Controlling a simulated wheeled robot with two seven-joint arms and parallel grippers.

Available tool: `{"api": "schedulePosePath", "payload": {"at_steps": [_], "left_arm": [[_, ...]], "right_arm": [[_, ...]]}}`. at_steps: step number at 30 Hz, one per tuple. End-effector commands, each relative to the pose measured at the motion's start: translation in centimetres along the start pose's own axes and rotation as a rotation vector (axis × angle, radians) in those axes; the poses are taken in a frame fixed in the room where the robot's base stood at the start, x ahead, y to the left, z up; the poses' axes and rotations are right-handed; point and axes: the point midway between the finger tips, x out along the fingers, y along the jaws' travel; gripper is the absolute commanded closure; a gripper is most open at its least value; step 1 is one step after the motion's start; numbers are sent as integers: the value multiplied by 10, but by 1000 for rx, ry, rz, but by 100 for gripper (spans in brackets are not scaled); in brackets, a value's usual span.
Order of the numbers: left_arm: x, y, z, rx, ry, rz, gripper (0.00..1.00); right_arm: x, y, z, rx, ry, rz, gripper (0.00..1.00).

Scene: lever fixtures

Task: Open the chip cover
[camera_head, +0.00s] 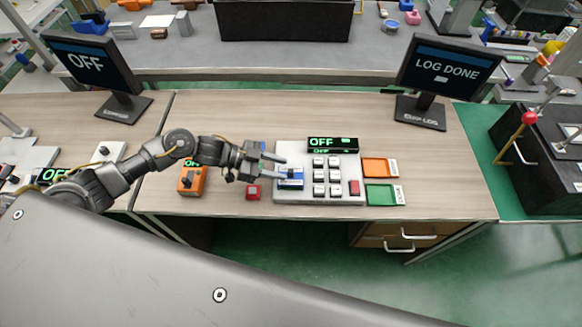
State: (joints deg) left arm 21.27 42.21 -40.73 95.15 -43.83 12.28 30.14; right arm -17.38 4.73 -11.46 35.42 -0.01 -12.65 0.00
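A pale grey panel (348,189) lies on the wooden table, with several white keys, a red key and a display reading OFF. A small blue-and-dark part (290,181) sits at its left end and is the likely chip cover; I cannot tell whether it is raised. My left gripper (279,167) reaches in from the left, with its fingers apart over the panel's left end, close above the blue part. The fingers partly hide that part, and contact cannot be told. Nothing shows held between them. My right gripper is not in view.
A red button box (253,192) and an orange switch box (192,179) stand left of the panel. Orange (379,168) and green (383,194) trays lie to its right. The table's right end is clear.

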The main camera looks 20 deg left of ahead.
Motion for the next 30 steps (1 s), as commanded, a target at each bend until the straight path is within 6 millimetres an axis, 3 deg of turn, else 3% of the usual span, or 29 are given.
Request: {"api": "schedulePosePath", "payload": {"at_steps": [3,9,19,28,30], "left_arm": [[20,0,-3,0,2,3,62],[40,0,-1,0,0,2,62],[44,0,0,2,0,1,62],[44,0,0,1,0,1,98],[44,0,0,1,0,1,100]], "right_arm": [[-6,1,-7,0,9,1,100],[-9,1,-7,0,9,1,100],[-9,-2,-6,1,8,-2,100],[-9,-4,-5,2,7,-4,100],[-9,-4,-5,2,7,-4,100]]}}
